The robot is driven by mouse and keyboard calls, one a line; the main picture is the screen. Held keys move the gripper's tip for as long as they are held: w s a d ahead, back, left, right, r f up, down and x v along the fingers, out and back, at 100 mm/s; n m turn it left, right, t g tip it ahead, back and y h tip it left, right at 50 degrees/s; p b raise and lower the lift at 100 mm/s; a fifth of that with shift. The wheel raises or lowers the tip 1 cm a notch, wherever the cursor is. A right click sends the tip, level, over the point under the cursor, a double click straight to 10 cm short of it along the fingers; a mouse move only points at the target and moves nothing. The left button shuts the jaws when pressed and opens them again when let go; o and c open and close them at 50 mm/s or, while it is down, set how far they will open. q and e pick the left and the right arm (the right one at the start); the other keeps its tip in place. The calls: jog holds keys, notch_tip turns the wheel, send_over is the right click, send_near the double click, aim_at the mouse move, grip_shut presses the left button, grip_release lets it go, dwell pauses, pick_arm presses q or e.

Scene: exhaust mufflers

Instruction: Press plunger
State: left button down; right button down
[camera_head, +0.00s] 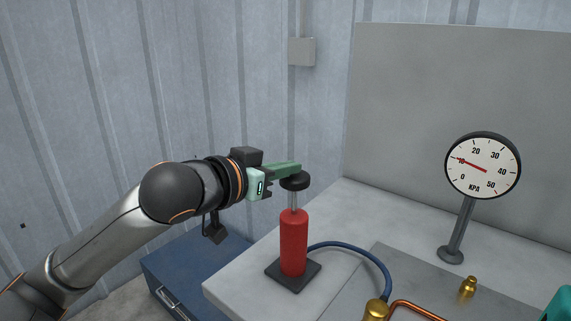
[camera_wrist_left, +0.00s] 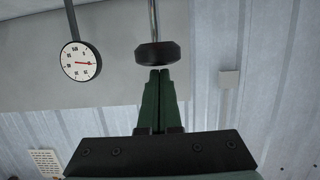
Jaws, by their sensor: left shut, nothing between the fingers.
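The plunger is a black round knob (camera_head: 295,181) on a thin bright rod, rising from a red pump cylinder (camera_head: 294,243) on a dark square base. The rod shows above the cylinder. My left gripper (camera_head: 298,168) has green fingers, shut and empty, with their tips over the top of the knob. In the left wrist view the shut fingertips (camera_wrist_left: 159,72) are right at the black knob (camera_wrist_left: 156,54); I cannot tell if they touch. The gauge (camera_head: 483,166) has its red needle near 10 KPA. It also shows in the left wrist view (camera_wrist_left: 81,62). My right gripper is not in view.
A blue hose (camera_head: 361,253) runs from the pump to a brass fitting (camera_head: 376,311). A copper pipe (camera_head: 418,309) and a small brass piece (camera_head: 468,286) are at the lower right. A blue cabinet (camera_head: 190,262) stands below left. A grey panel (camera_head: 450,90) rises behind.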

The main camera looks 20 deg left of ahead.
pick_arm(q)
jog(key=shift+f, duration=0.1)
notch_tip(320, 180, down, 6)
jog(key=shift+r+b, duration=0.2)
jog(key=shift+b, duration=0.55)
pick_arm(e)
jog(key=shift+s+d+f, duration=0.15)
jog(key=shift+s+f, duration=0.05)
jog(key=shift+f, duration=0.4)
pick_arm(q)
jog(key=shift+r, duration=0.1)
